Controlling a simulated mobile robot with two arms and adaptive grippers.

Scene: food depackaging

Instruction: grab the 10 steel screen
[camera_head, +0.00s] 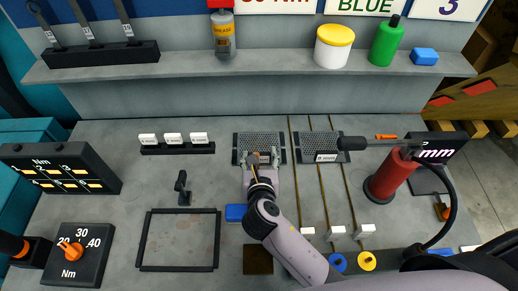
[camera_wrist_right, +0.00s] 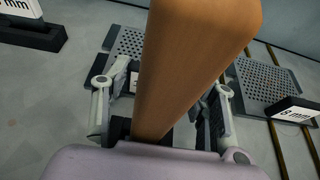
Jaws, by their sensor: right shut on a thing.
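Two perforated steel screens lie side by side on the bench. The left steel screen (camera_head: 239,145) has its label block mostly hidden by my right gripper (camera_head: 264,158). In the right wrist view, this screen (camera_wrist_right: 127,42) shows behind the fingers, with a sliver of white label between them. My right gripper is shut on the left screen's label block; the screen looks flat on the bench. The second steel screen (camera_head: 312,139) lies just to the right; its label (camera_wrist_right: 296,112) reads 8 mm in the wrist view.
A brown bar (camera_wrist_right: 190,60) blocks the middle of the wrist view. Thin brass rods (camera_head: 320,185) run right of my arm. A red cylinder (camera_head: 391,175) and dark tool (camera_head: 365,144) are further right.

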